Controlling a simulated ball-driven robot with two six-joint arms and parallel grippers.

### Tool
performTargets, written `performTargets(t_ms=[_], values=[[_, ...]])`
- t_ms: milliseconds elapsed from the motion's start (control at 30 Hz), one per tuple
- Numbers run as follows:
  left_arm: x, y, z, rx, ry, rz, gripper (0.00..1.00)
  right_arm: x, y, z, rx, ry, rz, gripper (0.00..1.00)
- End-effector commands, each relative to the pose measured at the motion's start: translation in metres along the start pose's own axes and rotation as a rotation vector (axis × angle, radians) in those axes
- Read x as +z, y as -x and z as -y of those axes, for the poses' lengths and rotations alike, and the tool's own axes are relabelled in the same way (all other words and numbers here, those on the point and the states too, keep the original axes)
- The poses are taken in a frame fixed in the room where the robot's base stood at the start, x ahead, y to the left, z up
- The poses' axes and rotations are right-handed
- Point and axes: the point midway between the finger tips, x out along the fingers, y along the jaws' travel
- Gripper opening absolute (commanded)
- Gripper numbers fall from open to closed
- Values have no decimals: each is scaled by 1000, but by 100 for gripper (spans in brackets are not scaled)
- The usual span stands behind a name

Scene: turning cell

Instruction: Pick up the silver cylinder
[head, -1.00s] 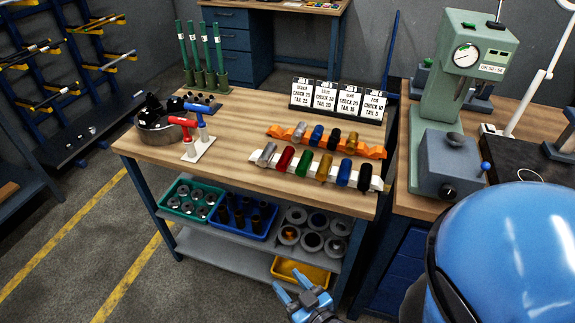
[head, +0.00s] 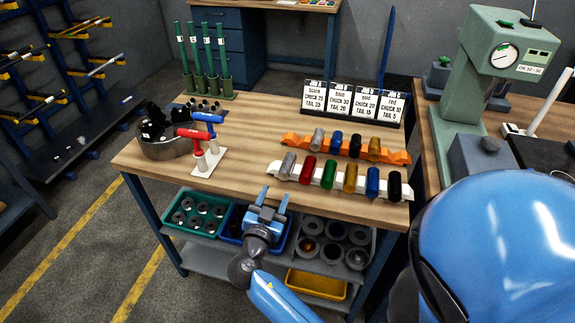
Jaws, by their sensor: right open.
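A silver cylinder (head: 287,165) lies at the left end of the white rack (head: 271,169) on the wooden bench. Another silver cylinder (head: 318,138) lies at the left on the orange rack (head: 400,157) behind it. My right gripper (head: 274,196) is open and empty, with its two blue fingers pointing up the picture. It appears at the bench's front edge, in front of and slightly left of the silver cylinder on the white rack, apart from it. My left gripper is not in view.
Red, green, gold, blue and black cylinders (head: 394,186) share the white rack. Red and blue T-handled tools (head: 198,150) stand left of the racks, by a round chuck (head: 165,142). Job cards (head: 352,101) stand behind. Bins (head: 195,211) fill the shelf below. The bench middle is clear.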

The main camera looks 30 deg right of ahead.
Motion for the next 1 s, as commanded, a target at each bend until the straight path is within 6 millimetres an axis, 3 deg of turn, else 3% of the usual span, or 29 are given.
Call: performTargets(t_ms=[100, 433, 700, 1000], values=[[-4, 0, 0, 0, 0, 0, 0, -1, -16, 0, 3, 0, 1, 50], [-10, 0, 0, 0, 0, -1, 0, 2, -35, -1, 1, 3, 2, 50], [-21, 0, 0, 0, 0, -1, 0, 7, -68, -2, 0, 2, 2, 50], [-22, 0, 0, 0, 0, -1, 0, 9, -76, -2, -3, 2, 3, 50]])
